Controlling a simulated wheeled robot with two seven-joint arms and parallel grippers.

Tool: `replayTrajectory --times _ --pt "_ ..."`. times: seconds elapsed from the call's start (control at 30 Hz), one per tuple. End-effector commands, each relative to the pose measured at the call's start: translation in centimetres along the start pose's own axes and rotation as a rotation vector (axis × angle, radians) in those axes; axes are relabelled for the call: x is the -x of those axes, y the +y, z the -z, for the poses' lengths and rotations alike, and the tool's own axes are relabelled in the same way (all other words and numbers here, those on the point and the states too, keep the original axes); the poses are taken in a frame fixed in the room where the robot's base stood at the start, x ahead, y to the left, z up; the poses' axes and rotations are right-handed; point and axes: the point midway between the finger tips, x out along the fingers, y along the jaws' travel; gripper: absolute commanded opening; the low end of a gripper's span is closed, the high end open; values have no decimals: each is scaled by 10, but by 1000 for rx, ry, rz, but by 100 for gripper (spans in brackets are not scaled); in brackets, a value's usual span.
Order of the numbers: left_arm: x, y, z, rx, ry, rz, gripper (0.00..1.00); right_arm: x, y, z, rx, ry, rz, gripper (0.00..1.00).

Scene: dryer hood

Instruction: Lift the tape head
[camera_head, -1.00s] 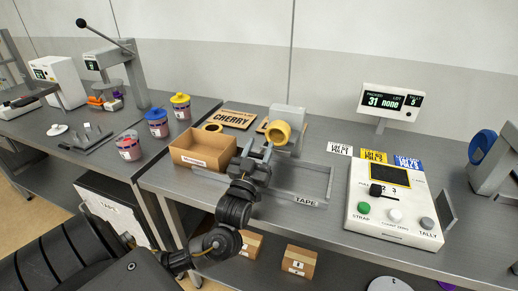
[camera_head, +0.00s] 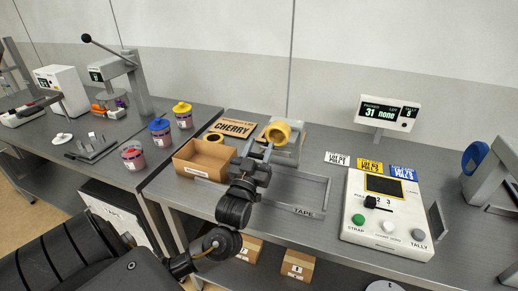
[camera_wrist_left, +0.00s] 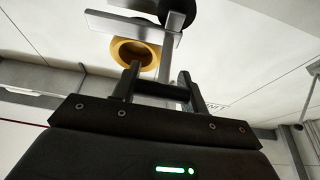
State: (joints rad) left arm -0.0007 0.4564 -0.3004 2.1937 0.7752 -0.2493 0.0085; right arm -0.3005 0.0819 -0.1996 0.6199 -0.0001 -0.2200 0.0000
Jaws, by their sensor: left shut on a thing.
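The tape head is a grey piece (camera_head: 289,149) with a yellow tape roll (camera_head: 276,131), behind the grey frame marked TAPE (camera_head: 304,211). My left gripper (camera_head: 258,155) reaches in from the front, just in front of and below the roll. In the left wrist view my left gripper (camera_wrist_left: 158,84) is shut on a bar of the tape head between its fingers. The yellow roll (camera_wrist_left: 134,52) and a grey plate (camera_wrist_left: 132,25) show beyond the fingers. The exact grip is partly hidden by the wrist in the head view. My right gripper is out of view.
An open cardboard box (camera_head: 204,160) stands close left of my gripper. A white control panel (camera_head: 388,215) and a display (camera_head: 388,112) stand to the right. Label cards (camera_head: 370,166) lie behind the panel. Jars (camera_head: 160,132) stand on the left bench.

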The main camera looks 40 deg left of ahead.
Motion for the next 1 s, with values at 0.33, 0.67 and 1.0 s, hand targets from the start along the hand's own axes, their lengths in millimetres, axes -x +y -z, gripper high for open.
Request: replayTrajectory --times 0.33,0.67,1.0 --pt "-2 -1 4 1 11 2 65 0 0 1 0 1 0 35" --pt "24 -1 -1 3 6 1 65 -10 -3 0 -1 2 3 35" --pt "88 -1 0 2 8 2 65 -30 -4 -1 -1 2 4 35"
